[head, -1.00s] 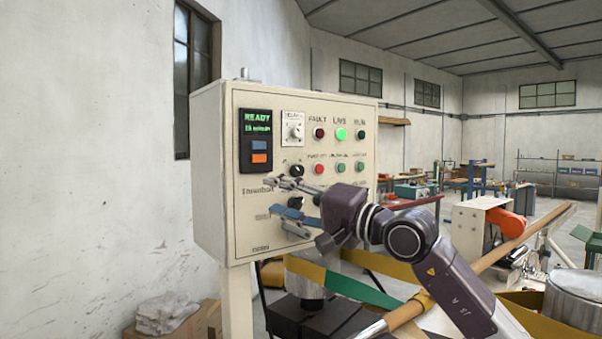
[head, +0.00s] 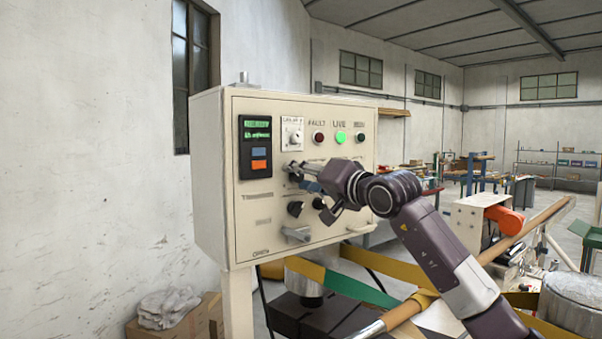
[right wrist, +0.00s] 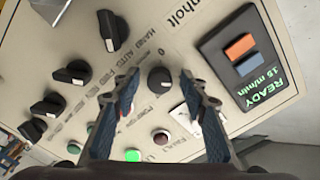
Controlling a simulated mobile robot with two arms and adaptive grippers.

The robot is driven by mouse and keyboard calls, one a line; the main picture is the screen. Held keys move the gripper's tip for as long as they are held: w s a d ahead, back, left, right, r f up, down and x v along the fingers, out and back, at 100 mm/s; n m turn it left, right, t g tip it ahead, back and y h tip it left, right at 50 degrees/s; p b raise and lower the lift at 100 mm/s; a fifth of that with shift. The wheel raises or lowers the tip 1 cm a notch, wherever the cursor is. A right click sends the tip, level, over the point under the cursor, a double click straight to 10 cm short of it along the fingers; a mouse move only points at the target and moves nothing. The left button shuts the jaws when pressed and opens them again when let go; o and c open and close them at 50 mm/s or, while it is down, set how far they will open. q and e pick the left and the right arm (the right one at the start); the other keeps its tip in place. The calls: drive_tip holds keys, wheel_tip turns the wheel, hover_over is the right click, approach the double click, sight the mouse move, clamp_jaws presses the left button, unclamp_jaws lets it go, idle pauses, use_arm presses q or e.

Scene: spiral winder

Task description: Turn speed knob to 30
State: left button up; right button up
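The cream control box (head: 212,180) stands at the left in the head view. Its display (right wrist: 250,62) reads READY 15 m/min in the right wrist view. A round black knob with a white mark (right wrist: 160,80) sits between the fingertips of my right gripper (right wrist: 159,78), with a small gap on each side. I cannot read its label or setting clearly, so I cannot confirm that it is the speed knob. In the head view my right gripper (head: 300,177) is at the panel face, open, covering part of the middle row. My left gripper is not in view.
Other black knobs (head: 295,208) sit lower on the panel, with projecting handles (head: 297,234) below.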

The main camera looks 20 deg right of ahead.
clamp_jaws()
idle(0.3)
drive_tip(key=shift+f+m, duration=0.1)
drive_tip(key=shift+m, duration=0.2)
